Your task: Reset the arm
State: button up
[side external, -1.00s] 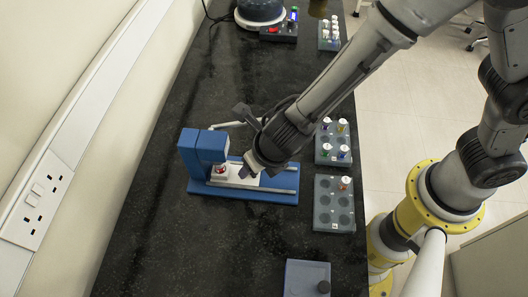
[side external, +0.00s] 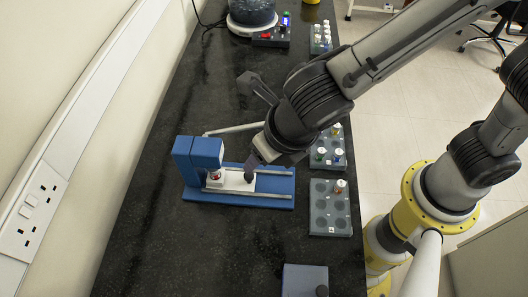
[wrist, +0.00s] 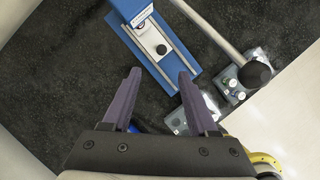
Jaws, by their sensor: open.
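My gripper (wrist: 157,98) is open and empty in the wrist view, with two purple fingers apart above the dark bench. In the side external view my gripper (side external: 252,170) is over the right part of the blue press-like device (side external: 268,200), and one purple finger shows. The device (wrist: 187,62) also shows beyond my fingertips in the wrist view. Its white carriage (side external: 238,184) holds a red-topped piece (side external: 215,176) under the blue head (side external: 206,152).
A grey rack (side external: 322,222) with one capped vial stands right of the device. Another vial rack (side external: 321,164) is partly behind my arm. A third rack (side external: 320,46), a round apparatus (side external: 252,18) and a blue-grey box (side external: 304,283) stand on the bench. A wall runs along the left.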

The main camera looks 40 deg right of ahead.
jog(key=w+d+r+m, duration=0.1)
jog(key=d+r+m, duration=0.1)
jog(key=m, duration=0.1)
jog(key=w+d+r+m+y, duration=0.1)
jog(key=w+d+r+m, duration=0.1)
jog(key=m, duration=0.1)
jog(key=w+d+r+m, duration=0.2)
jog(key=m, duration=0.2)
jog(key=shift+d+r, duration=0.15)
jog(key=shift+d, duration=0.2)
jog(key=d+r+m+t, duration=0.1)
jog(key=d+r+m, duration=0.3)
jog(key=d+m, duration=0.4)
jog(key=s+d+m+h, duration=0.1)
jog(key=s+d+m, duration=1.2)
jog(key=m, duration=0.5)
jog(key=shift+s+d+f, duration=0.15)
jog(key=shift+s+d, duration=0.05)
jog(key=shift+s, duration=0.7)
